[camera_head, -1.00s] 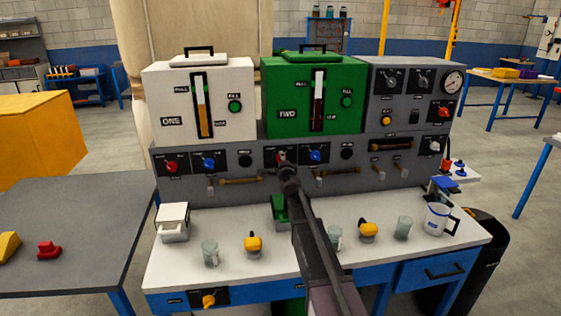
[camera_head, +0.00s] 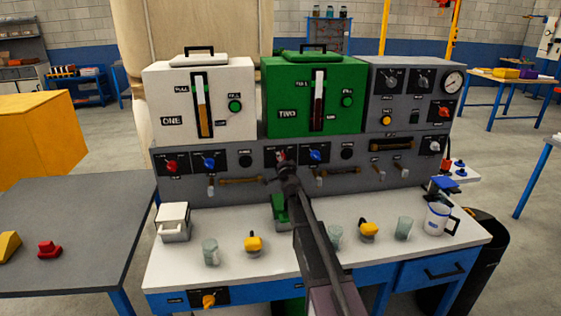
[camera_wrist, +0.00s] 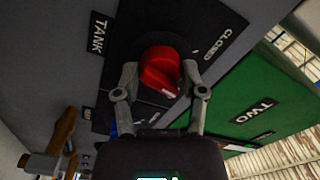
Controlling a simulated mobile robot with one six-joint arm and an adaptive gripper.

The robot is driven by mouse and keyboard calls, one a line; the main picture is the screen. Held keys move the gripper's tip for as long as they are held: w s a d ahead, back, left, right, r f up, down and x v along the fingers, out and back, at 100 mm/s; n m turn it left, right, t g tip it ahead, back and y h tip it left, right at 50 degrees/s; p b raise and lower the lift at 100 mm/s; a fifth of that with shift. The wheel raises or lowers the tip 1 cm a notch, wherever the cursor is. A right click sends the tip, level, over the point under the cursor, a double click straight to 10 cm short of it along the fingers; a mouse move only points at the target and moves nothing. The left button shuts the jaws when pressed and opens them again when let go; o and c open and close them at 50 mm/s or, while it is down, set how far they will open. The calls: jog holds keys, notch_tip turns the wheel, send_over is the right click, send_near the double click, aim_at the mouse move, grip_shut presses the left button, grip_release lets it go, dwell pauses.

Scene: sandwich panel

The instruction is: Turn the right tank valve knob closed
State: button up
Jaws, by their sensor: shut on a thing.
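The right tank is the green tank (camera_head: 287,97) marked TWO, on top of the grey panel. Its red valve knob (camera_wrist: 160,72) sits on a black plate (camera_wrist: 205,22) under it, with CLOSED and TANK labels in the wrist view. My gripper (camera_wrist: 159,75) is shut on the red knob, one finger on each side. In the head view my gripper (camera_head: 284,165) and arm cover most of this knob. The knob's ridge is tilted in the wrist view; where its pointer aims, I cannot tell.
A blue knob (camera_head: 316,155) is just right of my gripper. Another red knob (camera_head: 171,166) and blue knob (camera_head: 209,163) sit under the white tank (camera_head: 160,100). Brown handles (camera_head: 240,181) stick out below. Cups and yellow items stand on the white bench (camera_head: 290,250).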

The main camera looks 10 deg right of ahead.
jog(key=n, duration=0.6)
jog(key=shift+w, duration=0.15)
jog(key=n, duration=0.6)
dwell(0.3)
jog(key=o, duration=1.2)
jog(key=shift+c, duration=0.2)
jog(key=shift+s, duration=0.2)
jog(key=s, duration=1.1)
jog(key=shift+s, duration=0.4)
